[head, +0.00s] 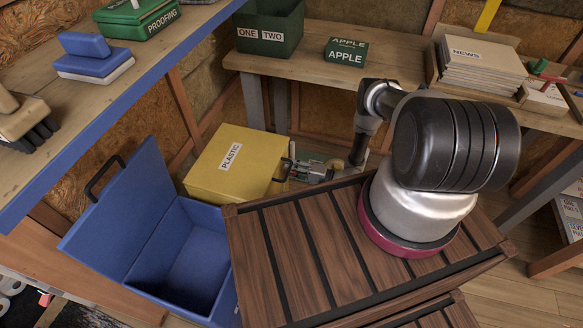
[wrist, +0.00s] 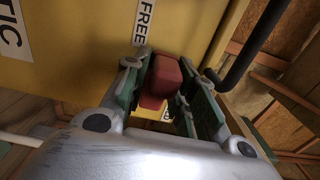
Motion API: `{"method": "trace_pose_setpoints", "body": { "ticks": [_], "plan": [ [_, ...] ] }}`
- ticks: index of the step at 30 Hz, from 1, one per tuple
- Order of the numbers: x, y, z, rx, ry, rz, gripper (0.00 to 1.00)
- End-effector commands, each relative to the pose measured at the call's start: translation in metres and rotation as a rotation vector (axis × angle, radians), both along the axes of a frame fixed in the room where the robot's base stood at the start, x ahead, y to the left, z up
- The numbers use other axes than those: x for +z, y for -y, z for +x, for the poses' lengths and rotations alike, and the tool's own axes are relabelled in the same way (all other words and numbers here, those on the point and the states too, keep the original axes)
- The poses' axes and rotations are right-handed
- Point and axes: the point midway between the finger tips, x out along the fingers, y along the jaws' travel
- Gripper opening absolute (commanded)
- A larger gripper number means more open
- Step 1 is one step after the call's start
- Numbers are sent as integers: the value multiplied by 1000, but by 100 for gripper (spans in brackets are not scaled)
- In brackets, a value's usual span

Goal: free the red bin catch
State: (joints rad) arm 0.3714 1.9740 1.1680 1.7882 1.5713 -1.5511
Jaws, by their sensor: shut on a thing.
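A yellow bin (head: 205,172) labelled PLASTIC stands closed beyond the slatted wooden top in the head view. Its yellow face (wrist: 90,50) fills much of the wrist view. The red catch (wrist: 165,80) is on that face, next to a label reading FREE (wrist: 142,22). My gripper (wrist: 170,68) is shut on the red catch, with one green-grey finger on each side of it. In the head view my gripper (head: 296,168) is at the bin's right side, and the catch itself is hidden there.
A blue bin (head: 120,212) with its lid raised stands left of the yellow one. A black handle (wrist: 255,45) lies right of my fingers. The slatted wooden top (head: 285,260) is in front; a wooden bench (head: 310,65) runs behind.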

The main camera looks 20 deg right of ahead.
Motion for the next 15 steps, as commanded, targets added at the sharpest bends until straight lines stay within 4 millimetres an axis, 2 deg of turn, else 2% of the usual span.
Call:
{"method": "trace_pose_setpoints", "body": {
  "ticks": [15],
  "plan": [
    [-2,0,-1,0,27,-22,3]
  ]
}}
